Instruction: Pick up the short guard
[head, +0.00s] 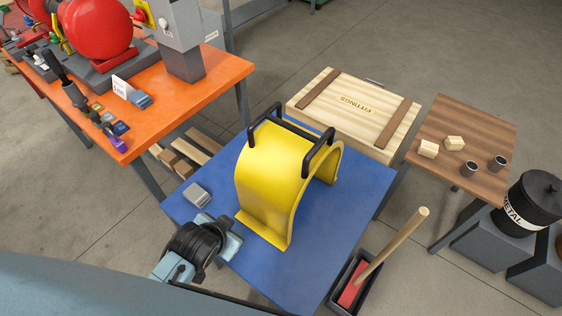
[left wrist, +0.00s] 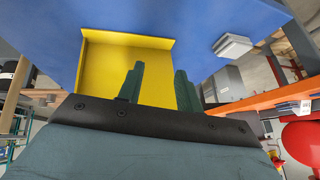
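The short guard (head: 268,178) is a yellow arched shell with black handles on top. It stands on the blue table (head: 345,205) with its flared foot toward me. My left gripper (left wrist: 160,66) is open in the left wrist view, its two green fingers apart and nothing seen between them. The yellow guard (left wrist: 105,70) shows beyond the fingers; I cannot tell whether they touch it. In the head view my left wrist is low and left of the guard's near foot, and its fingertips cannot be made out. My right gripper is not in view.
A small grey block (head: 197,195) lies on the blue table left of the guard. An orange bench (head: 190,100) with red pump equipment stands at the left. A fittings crate (head: 350,110) and a brown table (head: 480,130) are behind and right. A wooden handle (head: 395,240) rises from a black bin.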

